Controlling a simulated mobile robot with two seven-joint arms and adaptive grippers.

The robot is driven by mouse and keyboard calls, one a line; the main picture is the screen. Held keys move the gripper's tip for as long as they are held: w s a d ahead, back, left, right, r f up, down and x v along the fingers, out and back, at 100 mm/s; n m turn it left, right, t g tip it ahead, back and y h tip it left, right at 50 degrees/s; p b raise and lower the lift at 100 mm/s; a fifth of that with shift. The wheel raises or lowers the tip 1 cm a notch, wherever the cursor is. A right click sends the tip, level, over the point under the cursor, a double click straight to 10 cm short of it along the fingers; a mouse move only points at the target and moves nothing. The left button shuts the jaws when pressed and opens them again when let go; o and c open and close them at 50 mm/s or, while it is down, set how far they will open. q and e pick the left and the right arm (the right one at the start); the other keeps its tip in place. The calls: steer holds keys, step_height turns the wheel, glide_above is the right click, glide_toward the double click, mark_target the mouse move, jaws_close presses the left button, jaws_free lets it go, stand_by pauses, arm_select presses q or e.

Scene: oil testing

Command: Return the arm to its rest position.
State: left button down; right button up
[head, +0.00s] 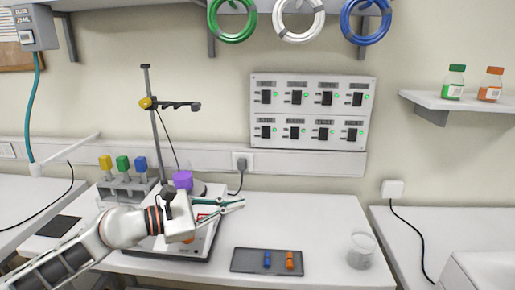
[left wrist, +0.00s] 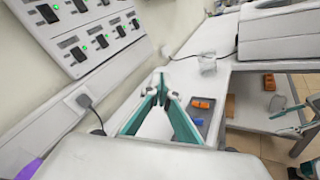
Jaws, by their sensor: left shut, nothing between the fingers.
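My left arm reaches in from the lower left in the head view. My left gripper (head: 243,202), with green fingers, is shut and empty in front of the stand apparatus, above the table. In the left wrist view its fingers (left wrist: 161,80) converge at the tips with nothing between them. What looks like my right gripper (left wrist: 290,112), with teal edges, shows small at the right of the left wrist view; its opening is unclear. The right arm is not in the head view.
A stand with a purple-topped part (head: 183,180) is beside my left gripper. A rack of colored-topped items (head: 130,188) stands behind my arm. A dark tray (head: 240,265) and a clear beaker (head: 361,250) stand to the right. The table's middle (head: 300,215) is clear.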

arm_select(q)
steer(key=s+a+r+n+t+h, duration=0.1)
steer(key=s+r+n+t, duration=0.2)
steer(key=r+n+t, duration=0.7)
steer(key=s+a+f+n+t+y, duration=0.1)
steer(key=a+f+n+y, duration=0.6)
steer(key=n, duration=0.5)
steer(key=a+f+n+t+y, duration=0.1)
steer(key=a+f+n+y, duration=0.65)
steer(key=n, duration=0.55)
steer(key=s+a+f+n+g+y, duration=0.3)
steer(key=s+a+f+n+g, duration=0.35)
steer(key=s+f, duration=0.45)
steer(key=s+a+f+n+g+y, duration=0.3)
steer(key=s+a+f+n+g, duration=0.3)
steer(key=s+f, duration=0.55)
steer(key=w+d+f+n+t+h, duration=0.1)
steer(key=d+f+n+t+h, duration=0.1)
steer(key=d+f+h, duration=0.6)
steer(key=d+f, duration=0.6)
steer(key=d, duration=0.2)
steer(key=shift+w+d+f+t, duration=0.2)
steer(key=shift+w+f+t, duration=0.1)
steer(key=shift+w+t, duration=0.05)
